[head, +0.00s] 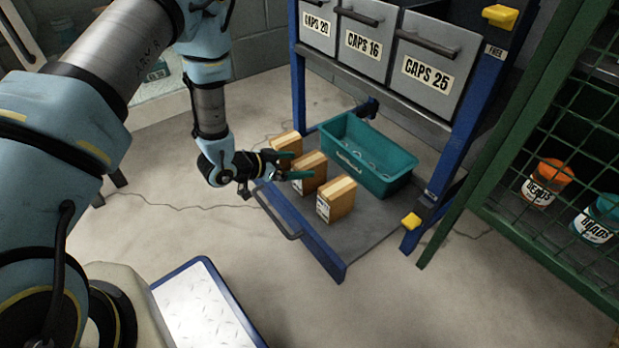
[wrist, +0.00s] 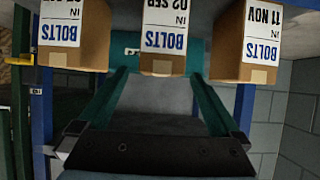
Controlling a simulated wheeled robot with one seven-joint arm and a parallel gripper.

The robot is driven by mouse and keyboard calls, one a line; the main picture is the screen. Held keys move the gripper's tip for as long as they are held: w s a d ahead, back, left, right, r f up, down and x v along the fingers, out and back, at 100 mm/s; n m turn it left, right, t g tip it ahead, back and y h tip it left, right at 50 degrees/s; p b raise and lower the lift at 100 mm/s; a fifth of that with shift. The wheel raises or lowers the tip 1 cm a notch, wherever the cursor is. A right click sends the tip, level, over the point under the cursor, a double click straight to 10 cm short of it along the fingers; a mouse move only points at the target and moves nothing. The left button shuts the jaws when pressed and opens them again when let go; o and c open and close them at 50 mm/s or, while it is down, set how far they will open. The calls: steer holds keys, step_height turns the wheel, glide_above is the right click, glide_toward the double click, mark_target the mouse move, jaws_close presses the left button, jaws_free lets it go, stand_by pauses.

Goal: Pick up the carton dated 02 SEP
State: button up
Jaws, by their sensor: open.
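The carton dated 02 SEP (wrist: 162,62) is the middle of three brown BOLTS cartons in the wrist view, its label upside down. In the head view it is the middle carton (head: 311,170) on the grey pull-out shelf (head: 375,238); its print is too small to read there. My gripper (head: 291,165) is open and empty, its teal fingers pointing at the cartons. In the wrist view the fingertips (wrist: 160,72) lie either side of the 02 SEP carton's line, and it seems to be just beyond or between them.
The carton dated 11 NOV (wrist: 247,72) stands right of it in the wrist view; another carton (wrist: 75,55) at left has its date cut off. A teal bin (head: 397,187) stands behind the cartons. Blue uprights (head: 449,140) and a green mesh cage (head: 560,130) stand at right.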

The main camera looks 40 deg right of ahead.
mark_target(315, 161)
steer(key=b+x, duration=0.3)
steer(key=x, duration=0.1)
steer(key=shift+d+f, duration=0.25)
steer(key=shift+f, duration=0.05)
steer(key=shift+d, duration=0.4)
steer(key=shift+c, duration=0.2)
jaws_close()
